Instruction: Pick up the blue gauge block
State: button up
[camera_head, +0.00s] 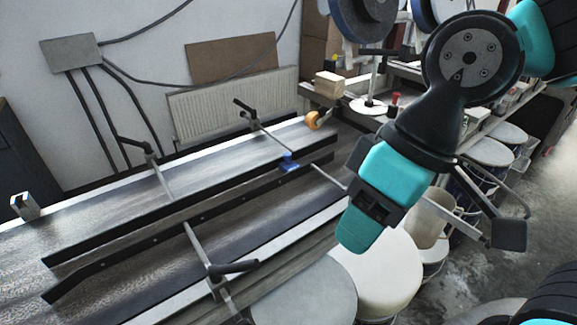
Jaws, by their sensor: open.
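A small blue block (288,162) lies on the conveyor, by the far end of the dark guide rails, and I take it to be the blue gauge block. Its exact shape is hard to make out at this size. My gripper (372,208) is at the end of my teal and black arm, to the right of the block and lower in the picture. It is clearly apart from the block and open. Its fingertips are hard to tell from the dark wrist parts, and I see nothing held.
Dark guide rails (150,222) run along the conveyor, with clamp rods and black handles (232,267) rising above it. An orange round object (319,119) sits near the conveyor's far end. Pale round lids (378,272) stand along its right side. A wooden block (329,84) is at the back.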

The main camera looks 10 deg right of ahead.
aim_at(287, 164)
jog(key=k, duration=1.3)
jog(key=z, duration=0.65)
jog(key=i, duration=1.25)
jog(key=u, duration=0.65)
jog(key=i, duration=0.45)
jog(key=u, duration=0.35)
